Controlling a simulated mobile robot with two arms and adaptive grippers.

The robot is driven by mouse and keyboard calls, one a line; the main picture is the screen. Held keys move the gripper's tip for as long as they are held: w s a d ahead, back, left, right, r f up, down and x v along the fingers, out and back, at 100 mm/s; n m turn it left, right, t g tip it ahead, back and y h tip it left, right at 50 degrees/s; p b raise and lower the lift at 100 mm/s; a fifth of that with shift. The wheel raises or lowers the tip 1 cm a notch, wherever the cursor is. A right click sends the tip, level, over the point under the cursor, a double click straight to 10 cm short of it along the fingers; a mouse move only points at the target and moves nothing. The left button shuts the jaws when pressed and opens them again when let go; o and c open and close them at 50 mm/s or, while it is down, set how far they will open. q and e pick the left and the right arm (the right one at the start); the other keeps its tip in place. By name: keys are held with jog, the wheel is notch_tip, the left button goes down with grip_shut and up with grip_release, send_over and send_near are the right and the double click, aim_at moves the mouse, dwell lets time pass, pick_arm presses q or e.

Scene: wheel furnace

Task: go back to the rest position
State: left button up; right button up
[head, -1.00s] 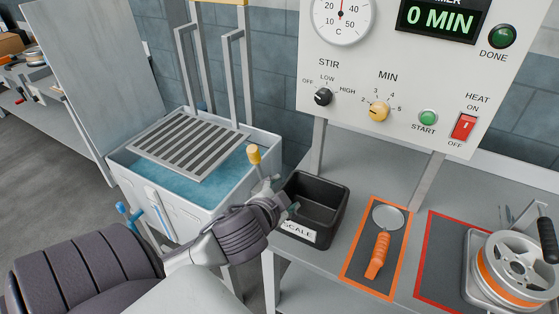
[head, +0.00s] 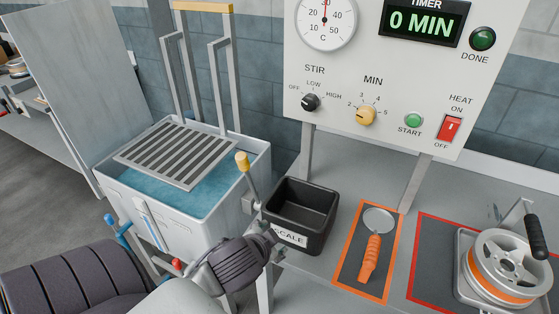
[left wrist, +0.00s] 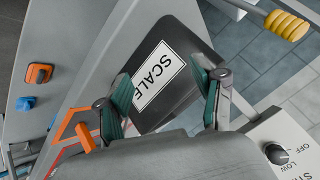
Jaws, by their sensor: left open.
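My left gripper (left wrist: 167,95) is open and empty in the left wrist view, its two green-padded fingers apart. The black bin labelled SCALE (head: 318,205) shows beyond the fingers there. In the head view my left arm comes in from the lower left, and the gripper end (head: 275,245) is low in front of the bin's left side. The fingertips are small there, and I cannot tell whether they touch the bin. My right gripper is not in view.
A water tank (head: 225,205) with a slatted rack (head: 180,155) and a yellow-tipped lever (head: 243,162) stands left of the bin. The control panel (head: 400,75) rises behind. An orange-handled skimmer (head: 371,252) and a wheel device (head: 505,265) lie to the right on the bench.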

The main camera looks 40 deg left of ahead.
pick_arm(q)
jog(key=s+d+f+n+g+h, duration=0.1)
jog(key=s+d+f+g+h, duration=0.3)
jog(key=s+d+f, duration=0.7)
notch_tip(320, 180, down, 23)
jog(key=s+g, duration=0.3)
jog(key=s+a+f, duration=0.4)
jog(key=s+f, duration=1.2)
jog(key=shift+g+y, duration=0.4)
